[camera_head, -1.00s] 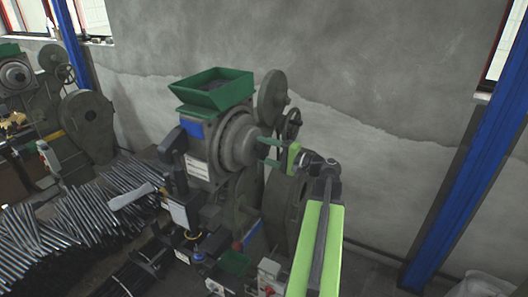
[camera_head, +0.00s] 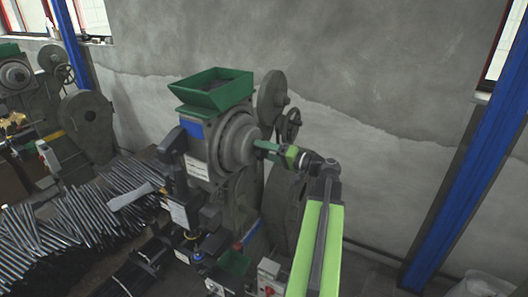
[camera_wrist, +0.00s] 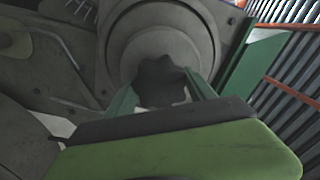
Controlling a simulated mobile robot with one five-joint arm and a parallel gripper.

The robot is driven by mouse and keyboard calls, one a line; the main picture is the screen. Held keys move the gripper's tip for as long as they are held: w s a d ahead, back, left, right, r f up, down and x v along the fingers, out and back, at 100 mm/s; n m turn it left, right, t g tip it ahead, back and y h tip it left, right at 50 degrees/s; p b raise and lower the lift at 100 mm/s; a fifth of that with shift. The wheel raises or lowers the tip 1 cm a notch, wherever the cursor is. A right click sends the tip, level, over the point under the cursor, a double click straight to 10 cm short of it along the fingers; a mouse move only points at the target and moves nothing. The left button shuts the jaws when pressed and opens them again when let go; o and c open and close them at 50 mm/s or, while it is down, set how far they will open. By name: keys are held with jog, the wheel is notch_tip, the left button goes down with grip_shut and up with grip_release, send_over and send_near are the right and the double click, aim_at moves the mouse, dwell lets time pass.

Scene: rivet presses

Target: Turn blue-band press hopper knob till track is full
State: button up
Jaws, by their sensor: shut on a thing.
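The blue-band press (camera_head: 200,170) stands in the middle of the head view, with a blue band (camera_head: 195,130) below its green hopper (camera_head: 215,95). Dark contents show in the hopper. A round grey drum (camera_head: 232,140) faces my arm. In the wrist view the dark lobed knob (camera_wrist: 160,80) sits at the drum's centre, between the two green fingers of my gripper (camera_wrist: 162,95). My gripper is shut on the knob; it also shows in the head view (camera_head: 262,148). I cannot make out the track or its fill.
A second press (camera_head: 75,120) stands at the far left. A heap of dark rods (camera_head: 90,215) lies left of the blue-band press. Flywheels (camera_head: 272,92) stand close behind my gripper. A blue post (camera_head: 465,170) rises at the right. The grey wall is behind.

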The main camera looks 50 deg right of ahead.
jog(key=shift+f, duration=0.1)
jog(key=o, duration=1.4)
jog(key=shift+s, duration=0.1)
jog(key=v, duration=1.7)
jog(key=shift+s, duration=0.15)
